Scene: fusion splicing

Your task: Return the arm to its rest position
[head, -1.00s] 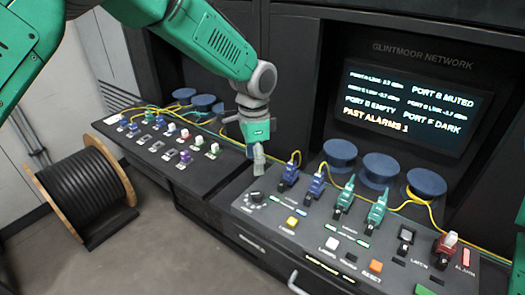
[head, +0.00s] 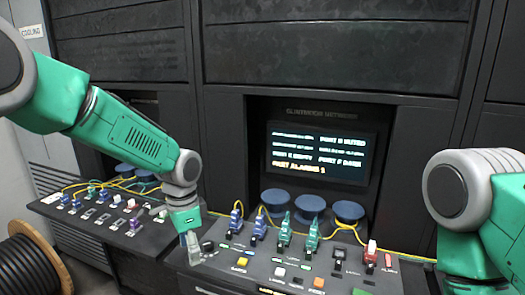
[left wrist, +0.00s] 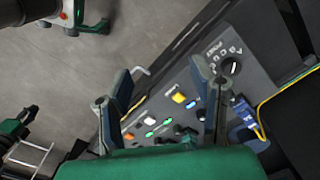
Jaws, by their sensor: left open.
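My left arm (head: 128,135) comes in from the left in the head view, bent down at the wrist. My left gripper (head: 193,255) points down beside the black dial (head: 207,246) at the console's left end. In the left wrist view its two fingers (left wrist: 160,98) are spread apart with nothing between them, and the console's buttons show behind them. The dial also shows there (left wrist: 232,66), with letters around it. My right arm (head: 470,205) shows at the right edge of the head view; its gripper is out of frame.
The console (head: 230,283) holds blue, green and red connectors, yellow fibre leads and lit buttons. A screen (head: 318,153) reads "PAST ALARMS 1". A side panel (head: 60,215) with small connectors is at left. A cable drum (head: 30,265) stands on the floor at lower left.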

